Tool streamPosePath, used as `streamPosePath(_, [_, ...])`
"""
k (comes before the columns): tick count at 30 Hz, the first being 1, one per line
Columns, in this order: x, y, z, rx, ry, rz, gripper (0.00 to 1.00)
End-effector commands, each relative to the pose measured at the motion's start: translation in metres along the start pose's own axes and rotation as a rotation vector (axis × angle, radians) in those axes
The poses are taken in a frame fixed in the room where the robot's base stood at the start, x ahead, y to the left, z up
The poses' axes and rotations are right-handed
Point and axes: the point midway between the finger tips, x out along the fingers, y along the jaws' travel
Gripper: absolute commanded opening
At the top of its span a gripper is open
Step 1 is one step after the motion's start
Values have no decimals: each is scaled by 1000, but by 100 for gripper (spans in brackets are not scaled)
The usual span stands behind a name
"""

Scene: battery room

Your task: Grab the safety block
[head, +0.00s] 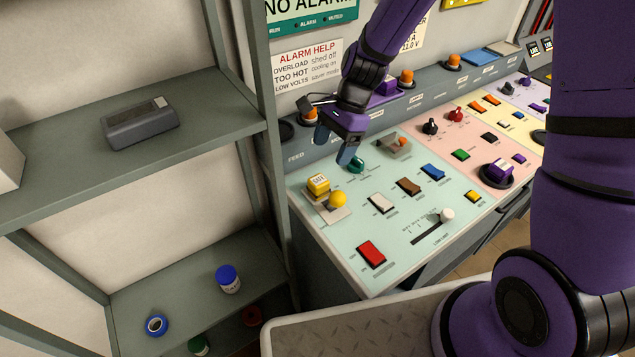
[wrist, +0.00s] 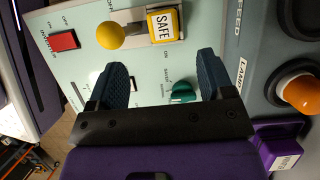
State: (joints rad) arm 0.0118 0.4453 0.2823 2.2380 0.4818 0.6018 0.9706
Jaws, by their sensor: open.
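The safety block, a yellow block marked SAFE, sits on the pale green panel in the head view (head: 318,184) and the wrist view (wrist: 163,26). It is at one end of a light metal plate (wrist: 138,21), beside a yellow ball knob (head: 338,199), which is at the left in the wrist view (wrist: 110,35). My gripper (head: 335,146) is open and empty, above the panel's back edge and behind the block. In the wrist view its two blue fingertips (wrist: 163,62) are spread, with the block ahead of the gap between them, apart from both.
A green knob (head: 356,164) is close to my right finger, also in the wrist view (wrist: 182,92). Orange lamps (head: 406,77) stand along the back ledge. A shelf (head: 215,121) with a grey box (head: 140,124) stands left.

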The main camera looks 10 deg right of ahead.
Motion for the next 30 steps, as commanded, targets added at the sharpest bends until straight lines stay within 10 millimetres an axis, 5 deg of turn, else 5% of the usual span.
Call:
streamPosePath(9, [43, 0, 0, 2, -2, 4, 74])
streamPosePath(30, [104, -4, 0, 1, -1, 2, 74])
